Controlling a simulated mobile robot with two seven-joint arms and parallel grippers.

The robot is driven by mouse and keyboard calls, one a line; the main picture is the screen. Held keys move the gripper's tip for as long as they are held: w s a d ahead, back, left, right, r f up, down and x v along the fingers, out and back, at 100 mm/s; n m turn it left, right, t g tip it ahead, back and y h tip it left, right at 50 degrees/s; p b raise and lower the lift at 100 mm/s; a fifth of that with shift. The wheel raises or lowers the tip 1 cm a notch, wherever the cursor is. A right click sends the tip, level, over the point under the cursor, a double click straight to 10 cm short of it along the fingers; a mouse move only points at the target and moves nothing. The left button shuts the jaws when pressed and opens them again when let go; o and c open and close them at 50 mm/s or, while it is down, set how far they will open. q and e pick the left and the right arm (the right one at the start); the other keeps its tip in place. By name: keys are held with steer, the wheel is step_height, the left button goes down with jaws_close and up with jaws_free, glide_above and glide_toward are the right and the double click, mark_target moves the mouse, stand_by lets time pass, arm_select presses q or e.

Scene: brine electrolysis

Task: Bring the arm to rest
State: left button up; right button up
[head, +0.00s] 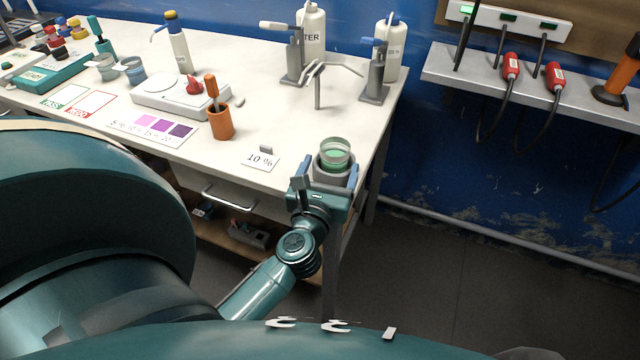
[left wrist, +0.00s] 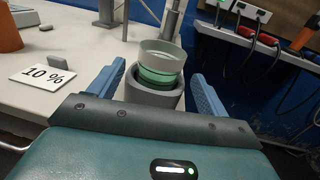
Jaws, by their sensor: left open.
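My left gripper (head: 324,180) is at the front right corner of the white table (head: 300,130). It also shows in the left wrist view (left wrist: 158,70), with its two blue fingers spread wide and open. A clear glass beaker with green contents (head: 335,152) sits in a grey round holder (head: 332,178). In the left wrist view the beaker (left wrist: 162,60) and holder (left wrist: 152,94) appear between the fingers, with gaps on both sides. I cannot tell how far the fingers reach along the holder. My right gripper is in neither view.
A "10 %" card (head: 260,161) and an orange cup (head: 219,123) with a tool stand to the left. A stand with clamps (head: 318,85) and bottles (head: 312,40) are behind. A wall shelf with red plugs (head: 511,68) is at right. Floor right of the table is clear.

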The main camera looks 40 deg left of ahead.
arm_select(q)
steer(key=b+v, duration=0.2)
steer(key=v, duration=0.5)
steer(key=s+d+f+m+h+p, duration=0.15)
steer(key=d+m+h, duration=0.4)
steer(key=m, duration=0.75)
steer(key=s+d+f+m+h+p, duration=0.15)
steer(key=d+m+h, duration=0.4)
steer(key=m, duration=0.75)
steer(key=s+f+m+g+y+p, duration=0.1)
steer(key=s+f+m+g, duration=0.4)
steer(key=f+m, duration=0.5)
steer(key=d+m+g, duration=0.1)
steer(key=m, duration=0.6)
steer(key=shift+s+p, duration=0.2)
steer(key=shift+p, duration=0.2)
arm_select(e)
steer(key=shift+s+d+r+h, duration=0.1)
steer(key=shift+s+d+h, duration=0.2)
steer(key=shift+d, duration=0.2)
arm_select(q)
steer(key=shift+r, duration=0.1)
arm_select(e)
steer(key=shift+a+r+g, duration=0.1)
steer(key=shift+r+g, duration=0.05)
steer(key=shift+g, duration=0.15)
